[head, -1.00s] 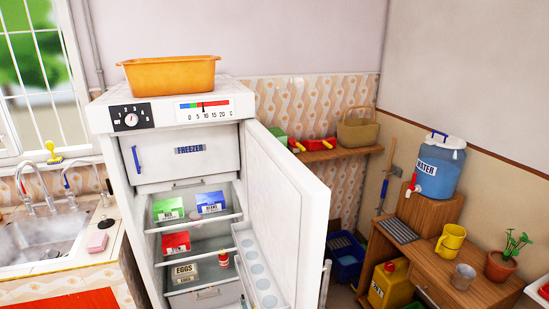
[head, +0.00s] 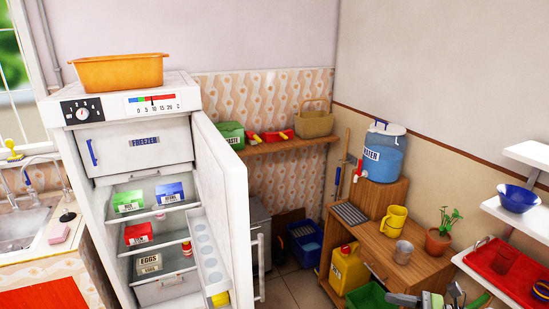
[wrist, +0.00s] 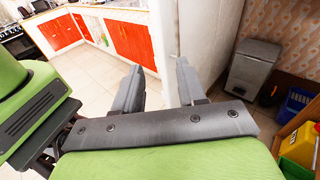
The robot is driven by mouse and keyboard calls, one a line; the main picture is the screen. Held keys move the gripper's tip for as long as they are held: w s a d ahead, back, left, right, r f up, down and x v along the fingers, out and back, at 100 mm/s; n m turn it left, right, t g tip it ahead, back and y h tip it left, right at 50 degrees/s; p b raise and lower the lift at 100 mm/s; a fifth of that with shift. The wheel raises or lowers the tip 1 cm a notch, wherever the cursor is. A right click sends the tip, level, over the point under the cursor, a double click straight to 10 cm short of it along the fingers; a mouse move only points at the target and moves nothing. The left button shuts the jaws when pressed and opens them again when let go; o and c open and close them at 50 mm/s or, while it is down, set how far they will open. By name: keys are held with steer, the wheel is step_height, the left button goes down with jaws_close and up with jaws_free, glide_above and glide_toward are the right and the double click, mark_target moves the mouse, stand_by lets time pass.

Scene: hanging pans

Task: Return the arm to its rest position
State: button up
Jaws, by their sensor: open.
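My gripper (wrist: 160,85) is in the wrist view, with its two grey fingers apart and nothing between them. The white fridge door (wrist: 208,45) stands just beyond and to the right of the fingers; I cannot tell the exact gap. In the head view the fridge (head: 145,165) stands at left with its door (head: 225,200) open, showing boxes on its inner shelves. A grey and green shape (head: 420,300) at the bottom edge of the head view is cut off, and I cannot tell whether it is my gripper.
An orange tub (head: 120,72) sits on the fridge. A wooden desk (head: 378,240) with a yellow mug (head: 393,220) stands right of centre. White shelves (head: 530,155) with a red tray (head: 500,272) are at right. A grey bin (wrist: 252,72) stands beyond the door. Tiled floor (wrist: 110,65) is clear at left.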

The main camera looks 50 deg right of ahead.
steer(key=w+a+r+n+g+y, duration=0.2)
steer(key=w+a+n+g, duration=0.25)
steer(key=w, duration=0.35)
steer(key=w+a+r+n+g+y, duration=0.2)
steer(key=w+a+n+g, duration=0.3)
steer(key=w, duration=0.4)
steer(key=w+a+r+n+g+h, duration=0.2)
steer(key=w+a+n+g+h, duration=0.3)
steer(key=a, duration=0.8)
steer(key=a+r+n+g+h, duration=0.1)
steer(key=a+r+n+h, duration=0.35)
steer(key=a+n, duration=0.5)
steer(key=s+a+r+n+t+b, duration=0.1)
steer(key=s+a+r+n+t, duration=0.4)
steer(key=s, duration=0.5)
steer(key=a+n, duration=0.2)
steer(key=a, duration=0.1)
steer(key=shift+s+a+r, duration=0.15)
steer(key=shift+s, duration=0.05)
steer(key=shift+s+t+h, duration=0.1)
steer(key=shift+t+h, duration=0.15)
